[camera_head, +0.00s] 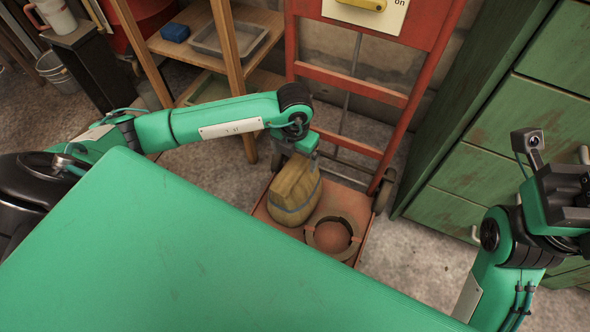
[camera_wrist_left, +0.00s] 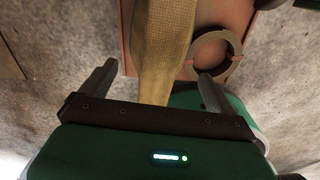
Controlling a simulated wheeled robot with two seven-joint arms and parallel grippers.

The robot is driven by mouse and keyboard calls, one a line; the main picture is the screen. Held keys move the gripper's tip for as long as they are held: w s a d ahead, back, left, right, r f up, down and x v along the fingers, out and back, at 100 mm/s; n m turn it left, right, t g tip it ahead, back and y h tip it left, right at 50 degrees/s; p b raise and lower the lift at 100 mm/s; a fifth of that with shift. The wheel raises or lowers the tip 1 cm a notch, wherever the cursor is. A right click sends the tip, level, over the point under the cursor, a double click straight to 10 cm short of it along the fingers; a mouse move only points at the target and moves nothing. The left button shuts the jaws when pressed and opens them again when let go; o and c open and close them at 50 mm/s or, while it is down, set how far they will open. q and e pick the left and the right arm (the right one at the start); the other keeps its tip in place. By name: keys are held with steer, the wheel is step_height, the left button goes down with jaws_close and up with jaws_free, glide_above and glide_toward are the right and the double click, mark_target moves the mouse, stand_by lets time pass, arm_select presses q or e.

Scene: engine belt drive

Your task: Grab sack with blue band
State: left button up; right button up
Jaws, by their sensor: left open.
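A tan burlap sack (camera_head: 291,184) stands on the base plate of a red hand truck, in the middle of the head view. A blue-grey band (camera_head: 298,213) runs around its lower part. My left gripper (camera_head: 292,157) is just above the top of the sack, pointing down. In the left wrist view its fingers (camera_wrist_left: 157,74) are spread wide, with the sack (camera_wrist_left: 164,40) showing between them. I see a gap on each side, so it is not gripped. The band is not visible in that view. My right gripper (camera_head: 572,216) is at the right edge, partly cut off.
A ring-shaped part (camera_head: 333,236) lies beside the sack on the hand truck's plate (camera_head: 352,197). The red hand truck frame (camera_head: 345,87) rises behind. A green drawer cabinet (camera_head: 500,140) stands right, and wooden shelves (camera_head: 190,48) stand back left. My green body covers the foreground.

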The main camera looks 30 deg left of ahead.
mark_target(296, 165)
arm_select(q)
steer(key=shift+f+b, duration=1.85)
steer(key=shift+f, duration=1.45)
jaws_close()
steer(key=shift+w+d+r, duration=0.1)
steer(key=shift+w+r, duration=0.05)
steer(key=shift+r, duration=0.05)
